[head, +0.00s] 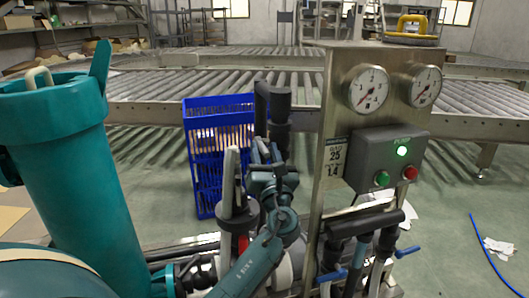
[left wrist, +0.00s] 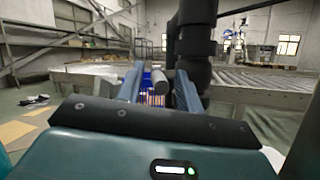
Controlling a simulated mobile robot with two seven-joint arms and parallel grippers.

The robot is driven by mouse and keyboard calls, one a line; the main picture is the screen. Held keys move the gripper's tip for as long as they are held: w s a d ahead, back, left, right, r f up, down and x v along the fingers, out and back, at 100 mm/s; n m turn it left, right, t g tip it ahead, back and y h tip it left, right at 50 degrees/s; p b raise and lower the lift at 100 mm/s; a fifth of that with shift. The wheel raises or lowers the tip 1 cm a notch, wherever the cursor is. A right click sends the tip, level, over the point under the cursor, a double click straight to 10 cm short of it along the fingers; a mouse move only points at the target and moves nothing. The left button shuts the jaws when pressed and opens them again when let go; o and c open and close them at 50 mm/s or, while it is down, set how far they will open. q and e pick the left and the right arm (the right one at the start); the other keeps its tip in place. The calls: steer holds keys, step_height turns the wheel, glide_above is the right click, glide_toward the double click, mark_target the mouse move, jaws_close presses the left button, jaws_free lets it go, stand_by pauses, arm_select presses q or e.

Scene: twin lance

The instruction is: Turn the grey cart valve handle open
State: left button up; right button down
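My left gripper (head: 265,152) is in the middle of the head view, in front of a black vertical pipe (head: 275,112). In the left wrist view its two blue-grey fingers (left wrist: 159,85) are spread apart. The round end of a grey bar (left wrist: 159,80) shows between them, with a visible gap on each side; it may be the grey valve handle. A pale grey upright lever (head: 230,178) stands just left of the gripper in the head view, above a dark round collar. I cannot tell whether these are the same part. My right gripper is not in view.
A steel panel with gauges (head: 367,88) and a button box (head: 386,160) stands right of the gripper. Blue-handled valves (head: 333,276) sit below it. A teal tank (head: 75,165) stands at left. A blue crate (head: 203,175) and roller conveyors (head: 170,85) are behind.

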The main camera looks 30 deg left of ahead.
arm_select(q)
jaws_close()
stand_by(0.4)
